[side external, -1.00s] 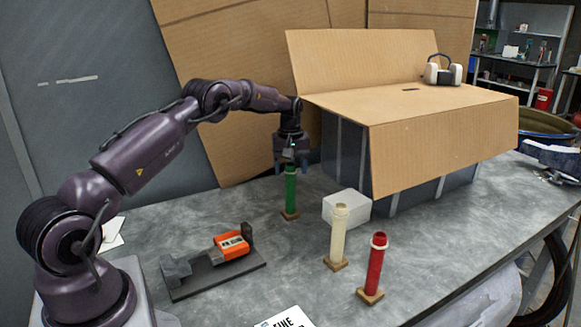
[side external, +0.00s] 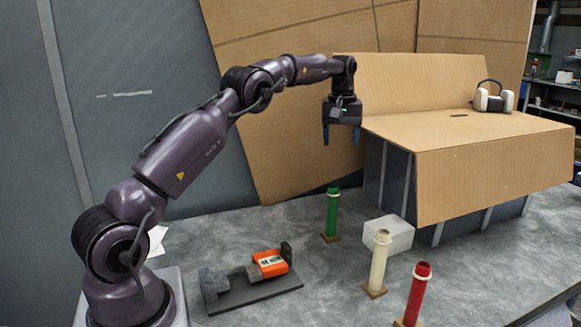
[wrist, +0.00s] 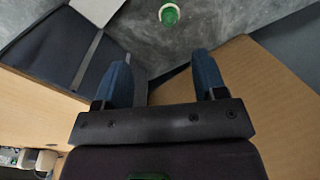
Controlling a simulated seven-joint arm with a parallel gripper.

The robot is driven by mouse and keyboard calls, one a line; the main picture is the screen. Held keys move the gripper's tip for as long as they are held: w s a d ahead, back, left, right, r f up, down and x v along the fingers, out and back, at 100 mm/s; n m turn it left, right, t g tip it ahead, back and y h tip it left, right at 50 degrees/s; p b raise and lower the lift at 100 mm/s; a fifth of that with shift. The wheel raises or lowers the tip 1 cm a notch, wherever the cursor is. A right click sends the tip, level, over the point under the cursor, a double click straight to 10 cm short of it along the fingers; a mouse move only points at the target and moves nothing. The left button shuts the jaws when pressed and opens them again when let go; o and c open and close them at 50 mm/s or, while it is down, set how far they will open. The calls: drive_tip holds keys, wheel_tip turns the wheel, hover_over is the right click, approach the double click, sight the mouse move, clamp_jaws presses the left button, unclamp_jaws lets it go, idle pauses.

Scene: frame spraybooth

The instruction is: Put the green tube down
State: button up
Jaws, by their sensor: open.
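The green tube (side external: 332,212) stands upright on a small brown square base on the grey table, left of the white block. My gripper (side external: 342,138) is open and empty, well above the green tube and apart from it. In the wrist view the green tube's top (wrist: 169,14) shows at the upper edge, beyond the two blue fingertips of my gripper (wrist: 164,70), with nothing between them.
A cream tube (side external: 379,262) and a red tube (side external: 416,295) stand to the right, near the white block (side external: 388,235). An orange device (side external: 270,263) lies on a dark plate at front left.

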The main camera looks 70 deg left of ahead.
drive_tip(key=s+d+r+m+t, duration=0.2)
drive_tip(key=s+d+r+m, duration=0.3)
drive_tip(key=d, duration=0.4)
drive_tip(key=s+d+r+m+t, duration=0.1)
drive_tip(key=s+d+r+m, duration=0.1)
drive_tip(key=s+d+r, duration=0.7)
drive_tip(key=s+d+f+m+t, duration=0.1)
drive_tip(key=s+d+f+m, duration=0.2)
drive_tip(key=s, duration=0.4)
drive_tip(key=s+d+f+m+t, duration=0.1)
drive_tip(key=s+d+f+m, duration=0.1)
drive_tip(key=s+d+f, duration=0.3)
drive_tip(key=s+d, duration=0.1)
drive_tip(key=s, duration=0.2)
drive_tip(key=shift+s+f+m, duration=0.25)
drive_tip(key=shift+s+m, duration=0.05)
drive_tip(key=shift+m, duration=0.1)
